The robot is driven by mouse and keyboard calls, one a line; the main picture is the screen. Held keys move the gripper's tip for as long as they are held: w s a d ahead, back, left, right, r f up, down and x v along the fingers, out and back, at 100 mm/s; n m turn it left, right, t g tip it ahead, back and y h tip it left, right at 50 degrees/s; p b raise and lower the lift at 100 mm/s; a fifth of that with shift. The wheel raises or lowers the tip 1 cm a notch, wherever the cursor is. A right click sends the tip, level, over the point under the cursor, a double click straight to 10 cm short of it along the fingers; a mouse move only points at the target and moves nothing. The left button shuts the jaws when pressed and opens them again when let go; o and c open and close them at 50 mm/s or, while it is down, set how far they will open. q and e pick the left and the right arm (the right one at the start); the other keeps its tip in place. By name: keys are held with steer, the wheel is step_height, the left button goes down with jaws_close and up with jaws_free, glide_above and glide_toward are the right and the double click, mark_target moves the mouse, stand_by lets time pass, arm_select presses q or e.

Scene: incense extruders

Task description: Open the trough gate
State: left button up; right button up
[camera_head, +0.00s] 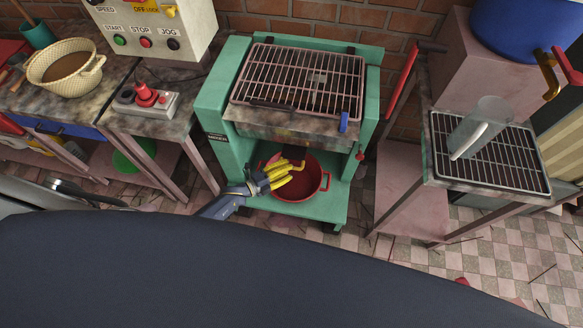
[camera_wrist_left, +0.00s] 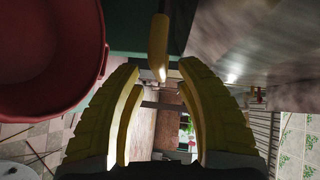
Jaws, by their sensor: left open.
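The green-framed trough machine (camera_head: 208,105) stands in the middle of the head view, with a metal grate (camera_head: 300,77) on top. I cannot tell for certain which part is the gate. My left gripper (camera_head: 289,172) is open and empty, over the red pot (camera_head: 312,190) below the trough. The pot also shows at the left of the wrist view (camera_wrist_left: 45,60). My right gripper is out of view.
A blue tab (camera_head: 344,122) sits on the trough's right front corner. A red lever (camera_head: 402,80) stands right of the machine. A rack (camera_head: 505,165) with a clear cylinder (camera_head: 480,128) is at the right. A control box (camera_head: 148,42) and red button unit (camera_head: 146,99) are at the left.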

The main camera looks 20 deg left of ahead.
arm_select(q)
steer(key=shift+x, duration=1.2)
steer(key=shift+c, duration=0.4)
jaws_close()
